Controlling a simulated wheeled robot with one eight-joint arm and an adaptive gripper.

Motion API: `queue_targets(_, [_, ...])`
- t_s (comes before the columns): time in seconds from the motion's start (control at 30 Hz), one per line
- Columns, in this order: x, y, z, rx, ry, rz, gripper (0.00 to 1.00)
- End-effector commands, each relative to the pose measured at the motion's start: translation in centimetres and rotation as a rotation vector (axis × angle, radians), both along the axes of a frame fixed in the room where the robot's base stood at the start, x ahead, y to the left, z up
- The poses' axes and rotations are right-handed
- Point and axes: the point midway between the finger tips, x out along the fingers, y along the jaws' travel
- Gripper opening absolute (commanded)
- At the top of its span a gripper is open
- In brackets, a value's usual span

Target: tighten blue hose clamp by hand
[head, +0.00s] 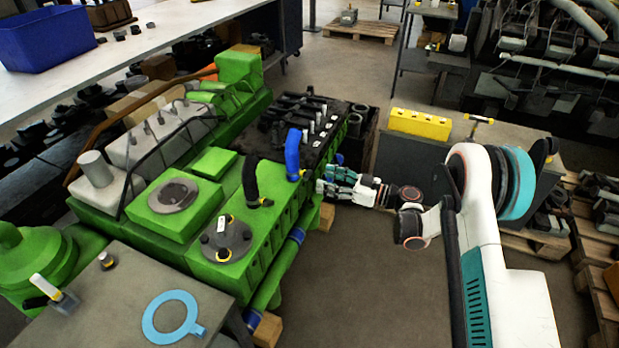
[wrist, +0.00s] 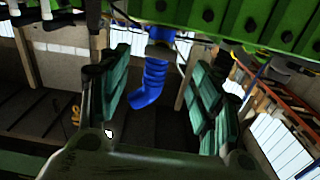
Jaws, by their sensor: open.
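The blue hose (head: 292,150) rises from the right edge of the green engine (head: 258,232) in the head view. Its clamp (head: 295,177) is at the hose's lower end, with a small yellow part on its right side. My gripper (head: 326,180) is just right of the clamp, pointing left towards the engine. In the wrist view the blue hose (wrist: 152,80) shows between my two open, teal-padded fingers, with visible gaps on both sides. The clamp area (wrist: 160,48) is at the hose's engine end there, small and dim. My gripper is empty.
A black hose (head: 250,180) with a yellow-tabbed clamp stands left of the blue one. A dark cylinder head (head: 300,122) lies behind. A grey bench (head: 405,160) with a yellow block (head: 420,124) is behind my arm. The floor in front is clear.

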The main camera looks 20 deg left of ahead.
Motion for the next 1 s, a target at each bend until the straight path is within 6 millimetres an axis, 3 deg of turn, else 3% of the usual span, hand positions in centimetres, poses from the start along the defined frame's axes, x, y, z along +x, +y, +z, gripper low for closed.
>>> queue_targets(0.1, [0.1, 2.4, -0.3, 0.000, 0.001, 0.003, 0.58])
queue_targets(0.3, [0.4, 5.4, -0.2, 0.000, 0.001, 0.001, 0.58])
queue_targets(0.5, [0.5, 6.7, -0.1, 0.000, 0.001, 0.000, 0.58])
queue_targets(0.8, [0.6, 6.8, 0.0, 0.000, 0.001, -0.001, 0.58])
queue_targets(1.0, [0.6, 6.8, 0.0, 0.000, 0.001, -0.001, 0.13])
